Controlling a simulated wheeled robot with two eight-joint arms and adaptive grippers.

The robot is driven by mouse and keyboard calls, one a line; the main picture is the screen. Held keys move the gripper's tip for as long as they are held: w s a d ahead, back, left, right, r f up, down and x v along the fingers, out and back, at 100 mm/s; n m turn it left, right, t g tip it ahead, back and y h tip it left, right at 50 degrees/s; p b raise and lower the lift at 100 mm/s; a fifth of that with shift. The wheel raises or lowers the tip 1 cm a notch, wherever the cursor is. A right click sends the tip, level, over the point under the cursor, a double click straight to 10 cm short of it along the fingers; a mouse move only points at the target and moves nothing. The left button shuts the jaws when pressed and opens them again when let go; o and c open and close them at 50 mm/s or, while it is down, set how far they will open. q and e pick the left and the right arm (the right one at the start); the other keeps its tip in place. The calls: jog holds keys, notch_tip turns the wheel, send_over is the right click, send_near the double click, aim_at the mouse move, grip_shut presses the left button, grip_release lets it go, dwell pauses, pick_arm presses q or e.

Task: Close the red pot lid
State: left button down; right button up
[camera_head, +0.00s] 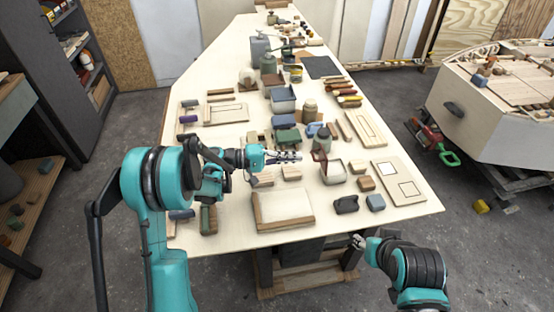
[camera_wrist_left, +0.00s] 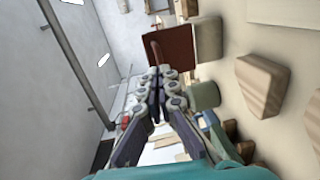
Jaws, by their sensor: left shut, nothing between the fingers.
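A square pot (camera_head: 333,174) with a reddish rim stands open on the right front part of the table. Its red-brown lid (camera_head: 319,156) stands raised at the pot's back left edge. In the left wrist view the lid (camera_wrist_left: 173,47) is a dark red panel beside the pale pot (camera_wrist_left: 208,40). My left gripper (camera_head: 298,156) is shut and empty, pointing right, just left of the lid. In the wrist view its fingertips (camera_wrist_left: 160,76) are close to the lid's lower edge; I cannot tell whether they touch. My right gripper (camera_head: 358,241) is low, beyond the table's front edge, too small to read.
A large pale board (camera_head: 283,209) lies at the table's front. Small wooden blocks (camera_head: 291,173) sit beneath my left gripper. A brown jar (camera_head: 310,112) and a green box (camera_head: 287,138) stand behind. A dark block (camera_head: 346,204) and a blue-grey block (camera_head: 375,203) lie before the pot.

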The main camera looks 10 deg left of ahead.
aim_at(313, 155)
pick_arm(q)
jog(key=shift+x, duration=1.45)
jog(key=shift+w+d+r+y+p, duration=0.1)
jog(key=shift+d+r+y+p, duration=0.1)
jog(key=shift+r+y+p, duration=0.15)
